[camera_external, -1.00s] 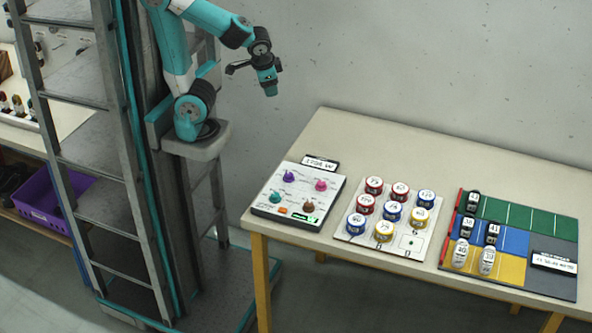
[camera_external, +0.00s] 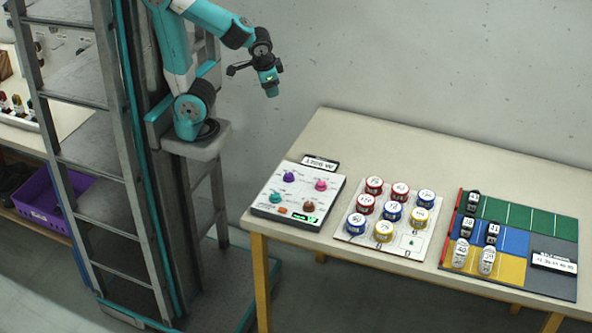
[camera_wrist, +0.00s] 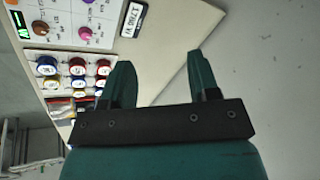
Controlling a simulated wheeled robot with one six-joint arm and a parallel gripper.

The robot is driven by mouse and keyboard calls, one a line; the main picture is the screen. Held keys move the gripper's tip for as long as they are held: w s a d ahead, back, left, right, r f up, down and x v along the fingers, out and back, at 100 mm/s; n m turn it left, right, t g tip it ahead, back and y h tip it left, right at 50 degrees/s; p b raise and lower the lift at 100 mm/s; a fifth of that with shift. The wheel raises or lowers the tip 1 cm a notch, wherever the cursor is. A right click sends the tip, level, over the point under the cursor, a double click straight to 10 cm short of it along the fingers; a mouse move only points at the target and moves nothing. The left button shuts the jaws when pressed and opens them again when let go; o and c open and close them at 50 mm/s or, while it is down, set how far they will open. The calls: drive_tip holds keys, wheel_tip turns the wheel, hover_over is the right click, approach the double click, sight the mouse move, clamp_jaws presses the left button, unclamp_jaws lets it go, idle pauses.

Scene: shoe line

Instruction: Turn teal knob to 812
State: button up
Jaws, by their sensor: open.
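The teal knob (camera_external: 275,198) sits at the lower left of the white control panel (camera_external: 268,212) on the table's near left corner. Purple (camera_external: 289,176), pink (camera_external: 320,184) and brown (camera_external: 308,206) knobs share the panel. The teal knob's pointer and scale are too small to read. My gripper (camera_external: 272,92) hangs above and behind the panel, well clear of it. In the wrist view my gripper (camera_wrist: 160,72) is open and empty, its two fingers apart. That view shows part of the panel (camera_wrist: 62,12) with its brown (camera_wrist: 40,27) and pink (camera_wrist: 85,33) knobs; I cannot make out the teal knob there.
A label plate (camera_external: 320,163) lies behind the panel. The table's back (camera_external: 400,145) is clear. A purple crate (camera_external: 42,206) stands on a shelf at left.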

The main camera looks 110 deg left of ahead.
drive_tip(key=w+d+f+n+p, duration=0.2)
drive_tip(key=w+d+n+p, duration=0.15)
drive_tip(key=w+d, duration=0.2)
drive_tip(key=n+p, duration=0.6)
drive_tip(key=n, duration=0.1)
hover_over(275, 195)
drive_tip(key=d, duration=0.7)
wheel_tip(275, 195, down, 9)
drive_tip(key=p+x, duration=0.3)
drive_tip(key=x, duration=1.4)
drive_tip(key=shift+a, duration=0.15)
drive_tip(key=shift+c, duration=0.4)
drive_tip(key=c, duration=0.8)
drive_tip(key=shift+c, duration=0.2)
